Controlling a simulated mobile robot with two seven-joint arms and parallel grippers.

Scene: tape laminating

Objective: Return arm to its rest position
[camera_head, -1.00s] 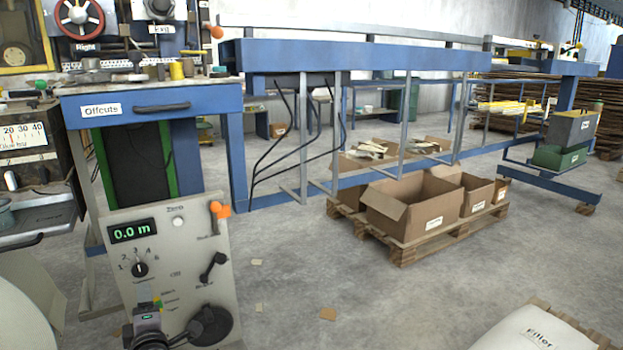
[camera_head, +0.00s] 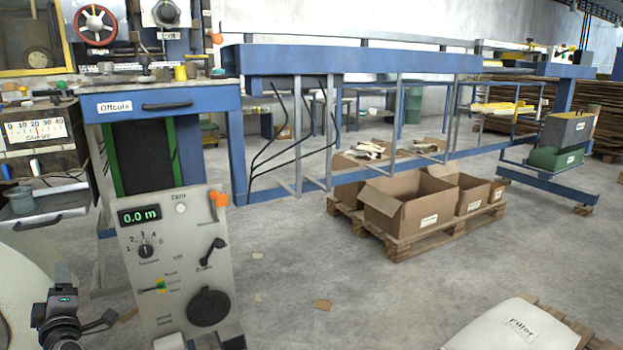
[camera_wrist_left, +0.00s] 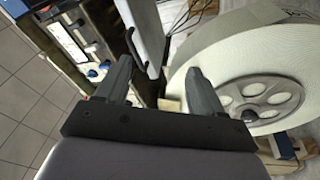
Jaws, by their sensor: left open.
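My left gripper (camera_head: 62,318) is low at the left in the head view, left of the grey control panel (camera_head: 188,255) and in front of a pale roll. In the left wrist view its two fingers (camera_wrist_left: 160,82) are spread apart, with nothing gripped between them. Beyond the fingers there is the edge of a light panel, and the large white roll (camera_wrist_left: 235,55) with its grey spoked hub (camera_wrist_left: 262,98) is to the right. I cannot tell the exact gap to either. My right gripper is not in view.
The control panel's display (camera_head: 139,215) reads 0.0 m. A blue bench with an Offcuts drawer (camera_head: 165,104) stands behind it. Cardboard boxes (camera_head: 395,210) sit on a pallet, and a Filler sack (camera_head: 510,328) lies at lower right. The floor between is largely clear.

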